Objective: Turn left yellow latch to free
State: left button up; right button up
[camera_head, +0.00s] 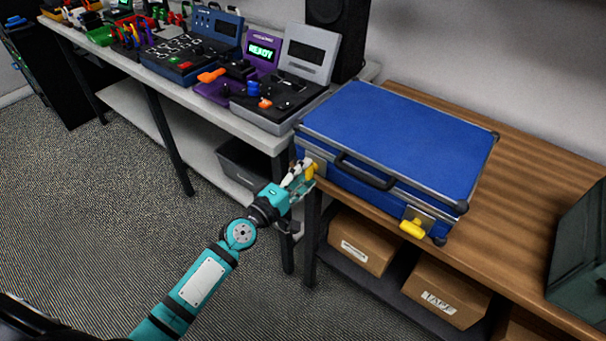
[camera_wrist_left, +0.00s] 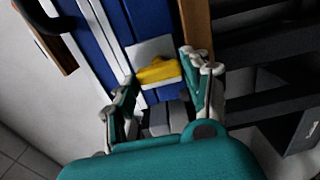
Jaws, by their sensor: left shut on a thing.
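A closed blue case (camera_head: 395,135) with grey metal edges and a black handle (camera_head: 362,172) lies on the wooden bench. The left yellow latch (camera_head: 314,169) is at the left of its front side. My left gripper (camera_head: 303,174) is at this latch, shut on it, and its fingers partly cover it in the head view. In the left wrist view, the yellow latch (camera_wrist_left: 158,71) lies across a metal plate between the fingertips of my left gripper (camera_wrist_left: 159,80). The right yellow latch (camera_head: 413,229) sticks out from its metal plate, untouched. My right gripper is not in view.
The wooden bench (camera_head: 535,185) has free room right of the case, up to a dark green box (camera_head: 583,255). Cardboard boxes (camera_head: 362,240) stand on the shelf below. A white table (camera_head: 200,95) with devices and a black speaker (camera_head: 337,35) is at the left.

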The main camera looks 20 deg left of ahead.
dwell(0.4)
pick_arm(q)
jog(key=o, duration=1.2)
jog(key=shift+c, duration=0.2)
jog(key=v, duration=1.2)
